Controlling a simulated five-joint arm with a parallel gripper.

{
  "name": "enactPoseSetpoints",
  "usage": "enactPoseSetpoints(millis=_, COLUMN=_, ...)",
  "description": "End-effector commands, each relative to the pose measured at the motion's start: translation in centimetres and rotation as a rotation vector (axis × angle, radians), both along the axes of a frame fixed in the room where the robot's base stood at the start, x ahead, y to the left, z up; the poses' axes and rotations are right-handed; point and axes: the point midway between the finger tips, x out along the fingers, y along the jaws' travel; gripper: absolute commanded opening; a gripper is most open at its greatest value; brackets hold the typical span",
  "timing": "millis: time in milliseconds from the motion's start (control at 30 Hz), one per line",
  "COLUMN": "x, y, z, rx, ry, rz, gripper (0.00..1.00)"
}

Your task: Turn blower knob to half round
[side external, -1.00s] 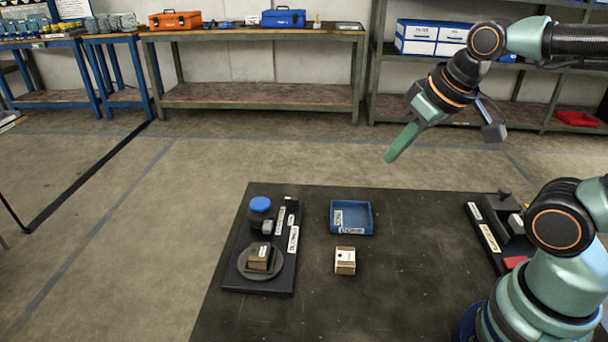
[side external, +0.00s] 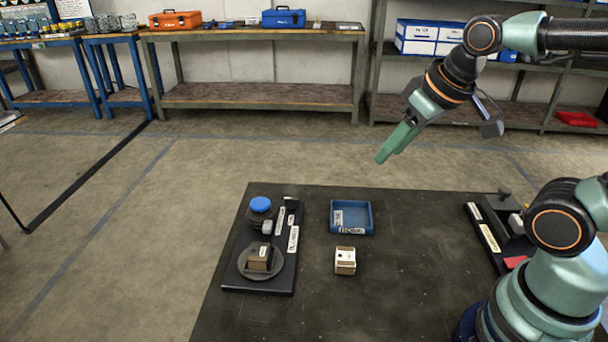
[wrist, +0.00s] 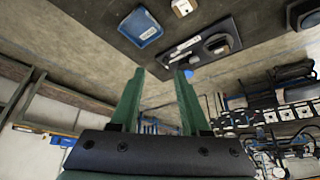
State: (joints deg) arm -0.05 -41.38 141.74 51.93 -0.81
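A black base plate (side external: 268,283) lies at the left of the dark table. It carries a blue-topped round knob (side external: 260,204) at its far end and a grey disc (side external: 247,271) with a small brown block (side external: 259,257) at its near end. The labels are too small to read, so I cannot tell which part is the blower knob. The blue top also shows in the wrist view (wrist: 188,73), near the right fingertip in the picture. My gripper (side external: 384,157) hangs in the air, above and to the right of the plate, touching nothing. In the wrist view its green fingers (wrist: 159,71) are apart and empty.
A blue tray (side external: 366,232) and a small tan box (side external: 345,261) stand right of the plate. A dark fixture (side external: 505,235) with a knob-like top sits at the table's right. Bare table lies between the box and the fixture. Benches and shelves stand behind.

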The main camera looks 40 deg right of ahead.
Motion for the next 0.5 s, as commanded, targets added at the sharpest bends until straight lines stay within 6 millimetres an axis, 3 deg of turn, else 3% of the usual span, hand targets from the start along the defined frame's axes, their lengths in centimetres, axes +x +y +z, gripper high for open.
enactPoseSetpoints(millis=167, x=2.8, y=0.2, z=1.2, rx=-0.034, ry=0.059, rz=0.077, gripper=0.45)
enactPoseSetpoints(millis=300, x=6.0, y=0.5, z=1.9, rx=-0.069, ry=0.120, rz=0.167, gripper=0.45)
enactPoseSetpoints(millis=500, x=11.0, y=1.0, z=1.4, rx=-0.112, ry=0.206, rz=0.299, gripper=0.45)
